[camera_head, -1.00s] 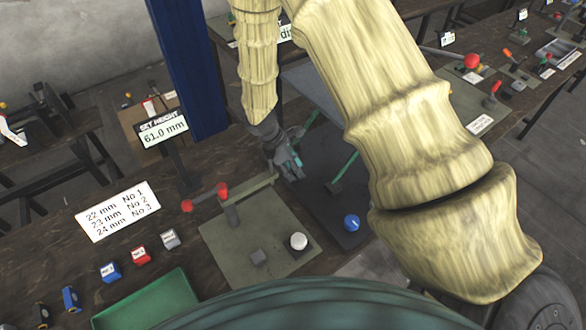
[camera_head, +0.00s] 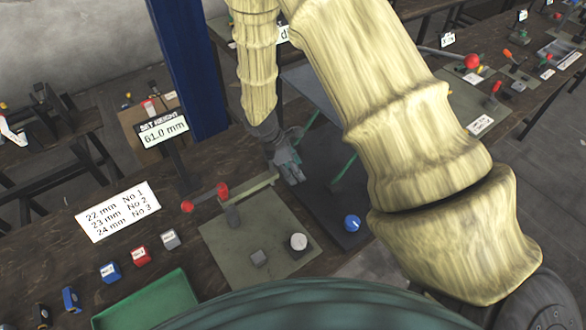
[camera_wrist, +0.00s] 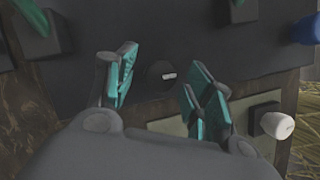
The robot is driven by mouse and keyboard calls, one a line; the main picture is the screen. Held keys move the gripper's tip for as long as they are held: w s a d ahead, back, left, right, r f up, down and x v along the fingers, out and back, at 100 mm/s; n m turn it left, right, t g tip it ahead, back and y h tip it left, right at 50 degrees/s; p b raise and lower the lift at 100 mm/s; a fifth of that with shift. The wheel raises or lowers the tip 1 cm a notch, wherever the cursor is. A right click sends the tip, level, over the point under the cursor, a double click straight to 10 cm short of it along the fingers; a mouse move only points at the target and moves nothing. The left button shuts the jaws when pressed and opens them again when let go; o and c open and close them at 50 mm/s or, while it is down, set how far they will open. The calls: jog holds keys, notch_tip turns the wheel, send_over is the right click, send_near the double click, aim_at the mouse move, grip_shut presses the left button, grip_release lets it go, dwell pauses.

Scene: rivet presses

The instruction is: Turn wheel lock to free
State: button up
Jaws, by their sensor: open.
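In the wrist view a small dark round knob (camera_wrist: 168,76) with a short white mark sits on a dark panel (camera_wrist: 215,40); it looks like the wheel lock. The mark lies nearly level in the picture. My gripper (camera_wrist: 162,88) is open, with its teal-padded fingers to the left and right of the knob and nearer the camera. No contact with the knob shows. In the head view my gripper (camera_head: 289,168) hangs by the dark plate beside the press; I cannot make out the knob there.
A bar with red knobs (camera_head: 222,189) stands on the press plate left of my gripper, with a white knob (camera_head: 298,241) in front. A blue ball knob (camera_head: 351,223) is to the right. A green tray (camera_head: 160,300) and a 61.0 mm sign (camera_head: 163,131) are also near.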

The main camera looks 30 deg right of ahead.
jog(key=v, duration=1.2)
dwell(0.3)
